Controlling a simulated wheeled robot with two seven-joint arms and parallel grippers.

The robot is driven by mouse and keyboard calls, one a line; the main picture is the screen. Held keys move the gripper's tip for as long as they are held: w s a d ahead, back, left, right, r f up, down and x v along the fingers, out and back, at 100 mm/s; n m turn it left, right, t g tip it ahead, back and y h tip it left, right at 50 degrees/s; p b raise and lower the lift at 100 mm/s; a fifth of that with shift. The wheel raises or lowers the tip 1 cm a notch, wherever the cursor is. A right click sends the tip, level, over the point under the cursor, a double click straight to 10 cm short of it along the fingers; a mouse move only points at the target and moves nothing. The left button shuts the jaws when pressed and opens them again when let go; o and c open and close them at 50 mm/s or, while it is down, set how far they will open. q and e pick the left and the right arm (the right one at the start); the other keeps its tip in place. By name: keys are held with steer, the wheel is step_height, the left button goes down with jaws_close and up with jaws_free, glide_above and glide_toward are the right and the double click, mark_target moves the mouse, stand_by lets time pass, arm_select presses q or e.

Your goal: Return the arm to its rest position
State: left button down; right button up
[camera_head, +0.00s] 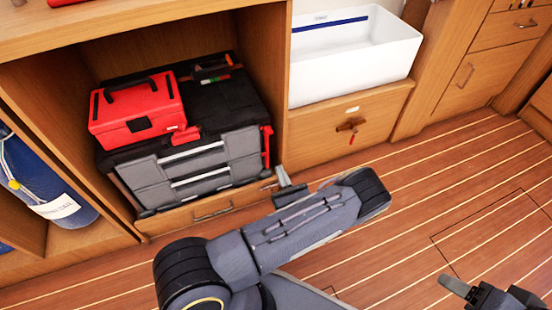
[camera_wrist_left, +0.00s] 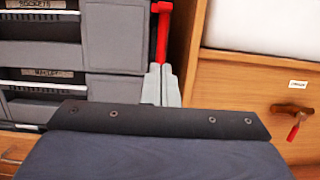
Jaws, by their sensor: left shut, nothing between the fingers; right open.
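My left arm (camera_head: 300,222) reaches in from the bottom left of the head view, bent across the front of the open cabinet. My left gripper (camera_head: 283,176) shows just past the forearm, near the lower right corner of the grey tool chest (camera_head: 195,165). In the left wrist view its fingers (camera_wrist_left: 161,84) are together with nothing between them, pointing at the gap between the tool chest and the wooden panel on the right. My right gripper (camera_head: 490,291) is open at the bottom right of the head view, above the floor, and is partly cut off.
A red toolbox (camera_head: 137,108) sits on the tool chest in the cabinet. A white bin (camera_head: 354,60) stands on a wooden drawer front with a brown handle (camera_head: 350,124) and red tag. The plank floor (camera_head: 440,200) at right is clear.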

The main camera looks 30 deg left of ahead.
arm_select(q)
steer(key=shift+s+d+f, duration=0.15)
steer(key=shift+s+d, duration=0.2)
steer(key=shift+d, duration=0.05)
steer(key=s+a+r+n+g+y, duration=0.2)
steer(key=s+a+r+n+g, duration=0.2)
steer(key=a+r+n+g, duration=0.45)
steer(key=s+d+r+n+g+h, duration=0.2)
steer(key=s+r+n+g+h, duration=0.25)
steer(key=s+n+h, duration=0.3)
steer(key=s+d+r+n+g+h, duration=0.3)
steer(key=s+r+n+h, duration=0.2)
steer(key=s+n+h, duration=0.3)
steer(key=s+d+r+n+t+h, duration=0.35)
steer(key=d+r+t+h, duration=0.25)
steer(key=r+t, duration=0.25)
step_height(320, 180, up, 35)
steer(key=p, duration=3.4)
steer(key=shift+w+d+f, duration=0.2)
steer(key=shift+w+d, duration=0.1)
